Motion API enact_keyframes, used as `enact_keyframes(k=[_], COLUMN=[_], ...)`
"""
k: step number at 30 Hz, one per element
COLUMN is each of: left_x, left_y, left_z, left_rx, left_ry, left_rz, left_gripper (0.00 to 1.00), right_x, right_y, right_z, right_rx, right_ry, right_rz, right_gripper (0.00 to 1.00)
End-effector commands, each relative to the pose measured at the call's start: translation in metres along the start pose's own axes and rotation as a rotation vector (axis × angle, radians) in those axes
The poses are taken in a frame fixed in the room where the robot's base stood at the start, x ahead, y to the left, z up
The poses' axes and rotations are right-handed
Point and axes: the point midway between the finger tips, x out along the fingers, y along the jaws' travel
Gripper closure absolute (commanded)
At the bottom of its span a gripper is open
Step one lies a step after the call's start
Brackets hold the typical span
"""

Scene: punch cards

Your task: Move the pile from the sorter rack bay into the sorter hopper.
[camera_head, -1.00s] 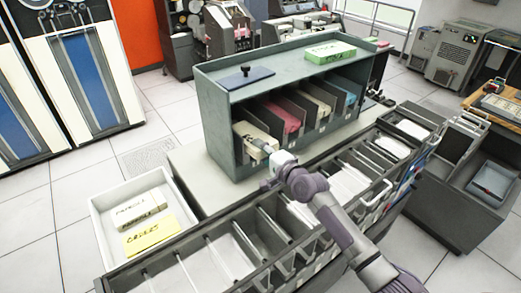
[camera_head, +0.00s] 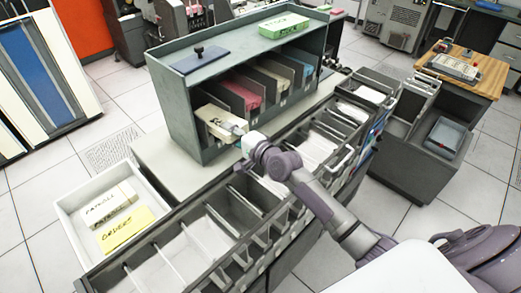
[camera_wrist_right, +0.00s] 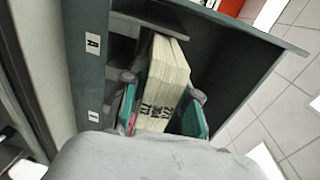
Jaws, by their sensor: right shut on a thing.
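The cream card pile (camera_head: 218,122) is at the leftmost bay of the green-grey sorter rack (camera_head: 178,118), its front end sticking out past the bay opening. My right gripper (camera_head: 240,131) is shut on this front end. In the right wrist view the pile (camera_wrist_right: 165,85) stands between the two fingers (camera_wrist_right: 162,108), with dark lettering on its near end. A long sorter with open compartments (camera_head: 215,228) runs in front of the rack. I cannot tell which part of it is the hopper. My left gripper is not in view.
Red (camera_head: 240,90), cream (camera_head: 271,75) and blue (camera_head: 301,67) piles stand in the other bays, between dark dividers. A dark plate (camera_head: 200,61) and a green box (camera_head: 284,27) lie on the rack top. A white tray (camera_head: 68,217) at left holds a box and a yellow item.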

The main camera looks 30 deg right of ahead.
Motion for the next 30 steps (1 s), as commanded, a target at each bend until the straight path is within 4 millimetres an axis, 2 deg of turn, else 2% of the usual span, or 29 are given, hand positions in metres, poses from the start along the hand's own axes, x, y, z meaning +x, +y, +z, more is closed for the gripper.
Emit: enact_keyframes(k=[30], left_x=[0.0], left_y=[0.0], left_z=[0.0], left_rx=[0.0], left_ry=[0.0], left_rz=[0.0], left_gripper=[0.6], right_x=[-0.143], right_y=[0.013], right_z=[-0.001], right_rx=[-0.003], right_ry=[0.001], right_rz=[-0.001], right_gripper=[1.0])
